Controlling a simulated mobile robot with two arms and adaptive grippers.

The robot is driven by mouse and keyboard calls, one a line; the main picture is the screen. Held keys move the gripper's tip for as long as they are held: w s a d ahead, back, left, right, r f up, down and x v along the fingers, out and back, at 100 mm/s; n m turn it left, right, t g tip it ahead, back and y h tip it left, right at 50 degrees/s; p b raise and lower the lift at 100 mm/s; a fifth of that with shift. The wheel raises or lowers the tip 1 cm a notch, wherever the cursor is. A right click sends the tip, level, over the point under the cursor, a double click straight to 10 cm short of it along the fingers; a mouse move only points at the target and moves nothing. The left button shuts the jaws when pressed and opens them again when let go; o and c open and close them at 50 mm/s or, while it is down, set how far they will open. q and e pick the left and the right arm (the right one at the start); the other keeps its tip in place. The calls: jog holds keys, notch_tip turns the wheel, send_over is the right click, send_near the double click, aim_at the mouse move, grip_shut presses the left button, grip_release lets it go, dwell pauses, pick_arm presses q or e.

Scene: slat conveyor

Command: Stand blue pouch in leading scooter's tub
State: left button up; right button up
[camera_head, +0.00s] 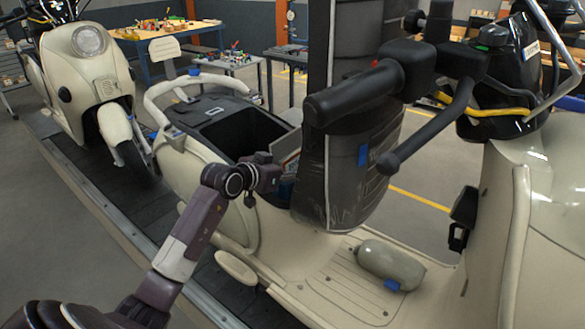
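The cream scooter in front (285,262) has its seat (345,165) tipped up and its black tub (212,112) open. My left gripper (266,176) is at the tub's near side, by the raised seat. A small dark blue patch (287,188) shows just beside it, perhaps part of the blue pouch; most of it is hidden. A pale flat panel (291,150) stands behind the gripper at the tub's edge. The gripper's fingers are too small and dark to tell whether they are closed on anything. My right gripper is not in view.
A grey-green roll (390,262) with a blue tag lies on the footboard. The handlebar grip (355,95) and lever (430,125) jut in front of the seat. A second cream scooter (85,75) stands behind on the slat conveyor (95,175). Workbenches (165,45) stand at the back.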

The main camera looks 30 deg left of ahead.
pick_arm(q)
jog(key=shift+f, duration=0.2)
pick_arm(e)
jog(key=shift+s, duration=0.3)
pick_arm(q)
jog(key=shift+f, duration=0.1)
jog(key=o, duration=1.2)
jog(key=shift+f, duration=0.1)
jog(key=shift+o, duration=1.3)
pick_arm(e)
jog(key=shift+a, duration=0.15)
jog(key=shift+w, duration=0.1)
